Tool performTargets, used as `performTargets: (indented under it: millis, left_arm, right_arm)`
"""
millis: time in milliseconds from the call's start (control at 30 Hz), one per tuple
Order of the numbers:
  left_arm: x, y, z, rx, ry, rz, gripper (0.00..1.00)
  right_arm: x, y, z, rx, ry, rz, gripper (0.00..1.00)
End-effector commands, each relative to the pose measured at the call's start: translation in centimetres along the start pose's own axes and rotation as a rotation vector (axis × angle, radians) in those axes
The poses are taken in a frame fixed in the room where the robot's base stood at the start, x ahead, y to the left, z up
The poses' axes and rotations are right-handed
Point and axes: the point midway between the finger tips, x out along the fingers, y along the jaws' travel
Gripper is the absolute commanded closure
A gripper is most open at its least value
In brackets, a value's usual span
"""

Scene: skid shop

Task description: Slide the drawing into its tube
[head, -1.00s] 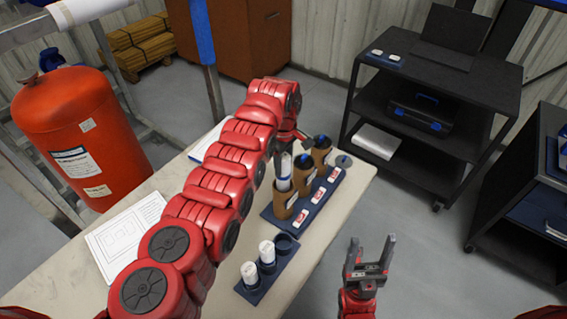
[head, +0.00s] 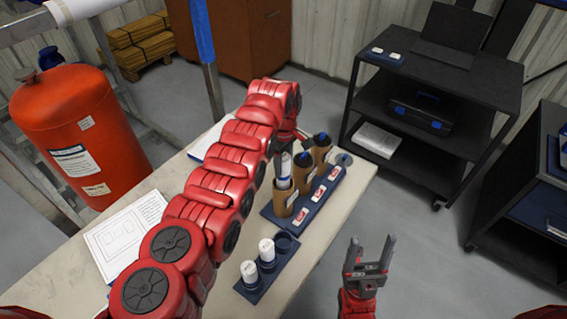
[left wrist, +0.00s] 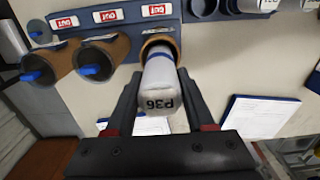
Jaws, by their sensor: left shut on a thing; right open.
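The rolled drawing (head: 284,172), a white roll marked P36 with a blue band, also shows in the left wrist view (left wrist: 159,82). Its far end is inside the mouth of the nearest brown tube (head: 285,200), and its marked end sticks out. That tube's rim shows in the left wrist view (left wrist: 161,37). My left gripper (left wrist: 157,98) is shut on the drawing, with one finger on each side of the marked end. In the head view my left arm partly hides this gripper. My right gripper (head: 371,252) is open and empty, right of the table.
Two other brown tubes (head: 305,181) with blue tops stand in the same blue rack (head: 296,211). A small dark blue stand (head: 257,289) with white-topped pieces sits in front. A printed sheet (head: 125,235) lies at left. An orange tank (head: 75,135) stands beyond the table.

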Motion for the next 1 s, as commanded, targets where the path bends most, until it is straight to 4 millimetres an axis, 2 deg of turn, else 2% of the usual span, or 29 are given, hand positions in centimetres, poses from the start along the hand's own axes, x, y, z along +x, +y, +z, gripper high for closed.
performTargets:
  millis: [1000]
  left_arm:
    - [2.6, 0.0, 0.0, 0.000, 0.000, -0.001, 1.00]
  right_arm:
    - [-1.9, -0.1, 0.3, 0.000, 0.000, 0.000, 0.34]
